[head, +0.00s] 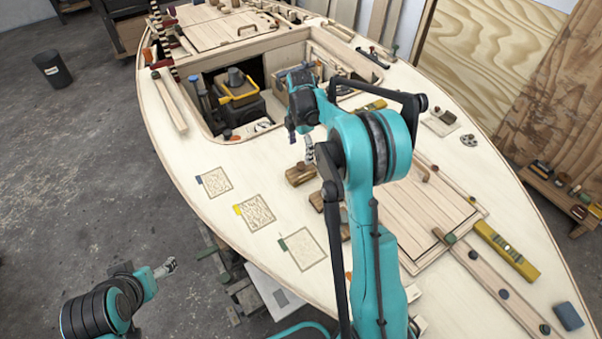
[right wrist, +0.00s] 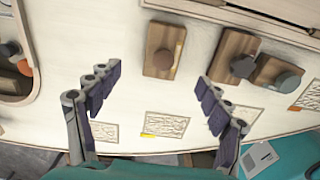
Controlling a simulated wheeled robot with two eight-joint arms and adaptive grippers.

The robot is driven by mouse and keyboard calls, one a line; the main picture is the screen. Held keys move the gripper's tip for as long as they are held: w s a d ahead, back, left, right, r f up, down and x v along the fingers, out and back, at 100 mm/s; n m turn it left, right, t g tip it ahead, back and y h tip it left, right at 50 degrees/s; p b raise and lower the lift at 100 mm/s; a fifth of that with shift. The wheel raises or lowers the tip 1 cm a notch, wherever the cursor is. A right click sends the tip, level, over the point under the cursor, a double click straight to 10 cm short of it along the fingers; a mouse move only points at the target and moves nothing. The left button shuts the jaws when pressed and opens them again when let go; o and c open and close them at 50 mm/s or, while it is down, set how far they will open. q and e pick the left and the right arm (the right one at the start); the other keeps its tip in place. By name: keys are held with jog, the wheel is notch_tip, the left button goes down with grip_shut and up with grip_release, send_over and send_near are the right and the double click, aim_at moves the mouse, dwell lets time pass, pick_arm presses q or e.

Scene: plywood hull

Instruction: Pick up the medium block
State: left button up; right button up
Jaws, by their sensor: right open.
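Which one is the medium block I cannot tell for sure. My right gripper (right wrist: 158,80) is open and empty, with the yellow-marked block just beyond its fingertips, roughly centred. In the head view my right arm partly hides the other blocks. My left gripper (head: 168,267) is off the deck at lower left.
Three outlined patches with a blue tag (head: 217,182), a yellow tag (head: 255,213) and a green tag (head: 303,248) lie on the near deck. An open hatch (head: 205,128) holds tools. A yellow level (head: 507,250) lies at the right. The near-left deck is mostly clear.

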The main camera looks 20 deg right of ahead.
aim_at(301, 164)
jog(key=shift+w+d+f, duration=0.1)
jog(key=shift+d+f, duration=0.05)
jog(key=shift+f, duration=0.65)
jog(key=f+b, duration=0.1)
jog(key=f, duration=0.1)
jog(key=f+b, duration=0.1)
jog(key=f, duration=0.1)
jog(key=f+b, duration=0.1)
jog(key=f, duration=0.1)
jog(key=shift+s+f, duration=0.1)
jog(key=shift+s, duration=0.25)
jog(key=shift+f, duration=0.35)
jog(key=shift+r, duration=0.15)
jog(key=c, duration=1.3)
jog(key=shift+s+a, duration=0.15)
jog(key=shift+a, duration=0.05)
jog(key=c, duration=0.4)
jog(key=shift+r, duration=0.15)
grip_shut()
jog(key=shift+r, duration=0.25)
jog(key=r, duration=0.1)
jog(key=r+p, duration=0.2)
jog(key=shift+s+d+r, duration=0.1)
jog(key=shift+d+r, duration=0.15)
jog(key=shift+r, duration=0.15)
jog(key=s+d+r+p, duration=0.3)
jog(key=s+d+r, duration=0.3)
jog(key=s, duration=0.3)
jog(key=shift+r, duration=0.15)
jog(key=shift+s, duration=0.1)
